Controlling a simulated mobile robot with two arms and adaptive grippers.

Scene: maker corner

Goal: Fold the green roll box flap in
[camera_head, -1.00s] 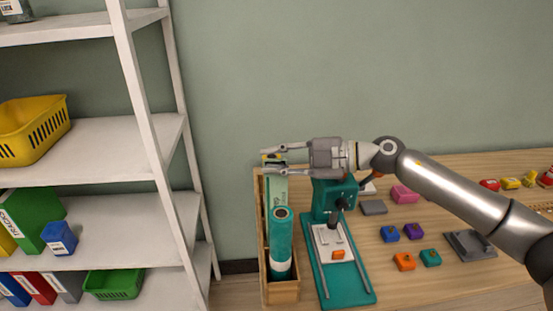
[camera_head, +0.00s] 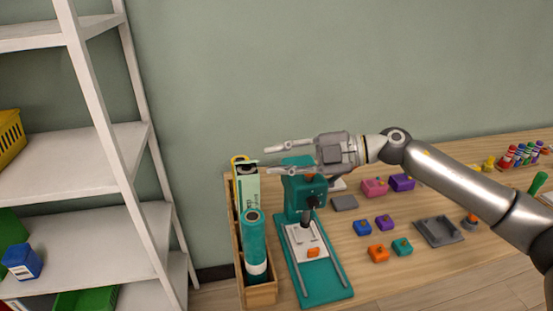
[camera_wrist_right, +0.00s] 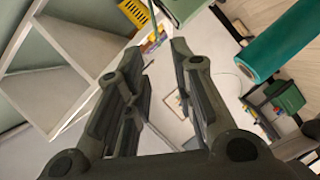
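The pale green roll box (camera_head: 248,190) stands upright at the back of a narrow wooden holder (camera_head: 262,292). Its top end shows a dark opening and a light edge, but I cannot make out how the flap lies. My right gripper (camera_head: 269,160) is open and empty, with its fingers pointing left, just right of the box top in the head view. In the right wrist view, the open fingers (camera_wrist_right: 160,48) point toward a green box part (camera_wrist_right: 184,8) at the top edge. My left gripper is not in view.
A teal roll (camera_head: 255,243) stands in front of the box in the holder. A teal press (camera_head: 300,195) stands close on the right. Small coloured blocks (camera_head: 378,253) lie on the wooden table (camera_head: 420,275). A white shelf (camera_head: 85,150) stands at the left.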

